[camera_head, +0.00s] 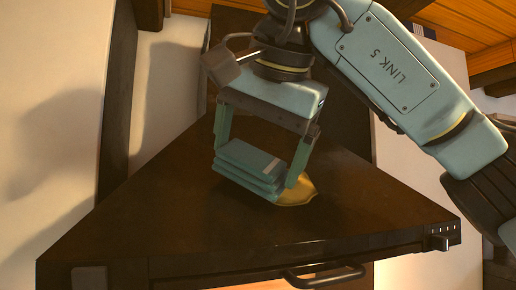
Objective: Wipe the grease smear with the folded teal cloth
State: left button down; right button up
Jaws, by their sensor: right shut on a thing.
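A yellow-brown grease smear (301,193) shows on the dark top surface, at the lower right of the cloth. The cloth and the right finger hide part of the smear. The cloth is at or just above the surface; I cannot tell whether it touches. My left gripper is not in view.
The dark brown top (150,215) is otherwise bare around the smear. Pale walls and dark posts stand on the left, with wooden boards at the top right.

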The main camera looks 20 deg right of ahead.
jog(key=shift+x, duration=1)
dwell(0.3)
